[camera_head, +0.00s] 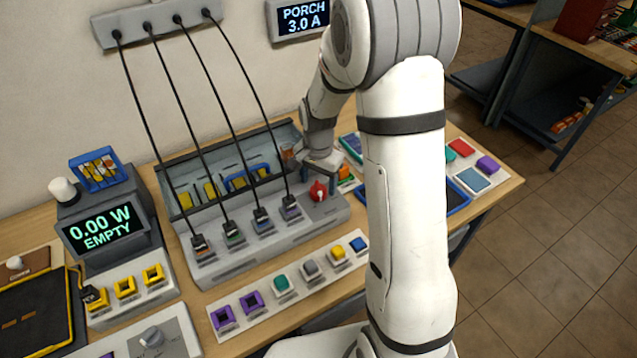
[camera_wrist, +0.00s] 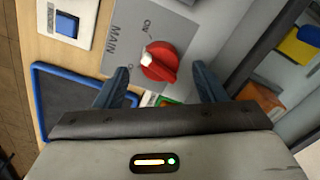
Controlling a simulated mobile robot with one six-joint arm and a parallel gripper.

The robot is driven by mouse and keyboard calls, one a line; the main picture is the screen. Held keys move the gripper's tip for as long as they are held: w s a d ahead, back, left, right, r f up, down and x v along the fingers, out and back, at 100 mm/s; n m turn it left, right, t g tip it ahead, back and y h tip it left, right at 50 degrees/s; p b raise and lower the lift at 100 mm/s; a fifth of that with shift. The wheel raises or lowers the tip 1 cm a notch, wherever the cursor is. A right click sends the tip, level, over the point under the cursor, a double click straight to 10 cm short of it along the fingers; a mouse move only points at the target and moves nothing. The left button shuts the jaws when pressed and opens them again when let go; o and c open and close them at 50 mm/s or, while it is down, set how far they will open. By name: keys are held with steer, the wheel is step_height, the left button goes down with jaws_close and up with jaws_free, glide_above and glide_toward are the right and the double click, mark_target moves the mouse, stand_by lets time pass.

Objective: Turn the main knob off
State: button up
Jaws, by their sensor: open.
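The red main knob (camera_head: 318,190) sits at the right end of the grey charging panel. In the wrist view the red knob (camera_wrist: 160,62) is on a grey plate (camera_wrist: 135,25) lettered MAIN, with an ON mark above it and another mark partly hidden near the left finger. The knob's white pointer tip faces the upper left; I cannot tell exactly which mark it meets. My gripper (camera_wrist: 162,80) is open, one finger on each side of the knob's near edge, and not visibly touching it. In the head view my gripper (camera_head: 319,164) is just above the knob.
Black cables (camera_head: 190,90) run from the wall strip to several plugs along the panel, left of the knob. A blue-edged tray (camera_wrist: 75,100) lies beside the panel. A meter (camera_head: 105,228) reads 0.00 W EMPTY; the wall display (camera_head: 303,18) reads PORCH 3.0 A.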

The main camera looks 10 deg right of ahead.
steer(key=shift+f, duration=1.2)
steer(key=c, duration=1)
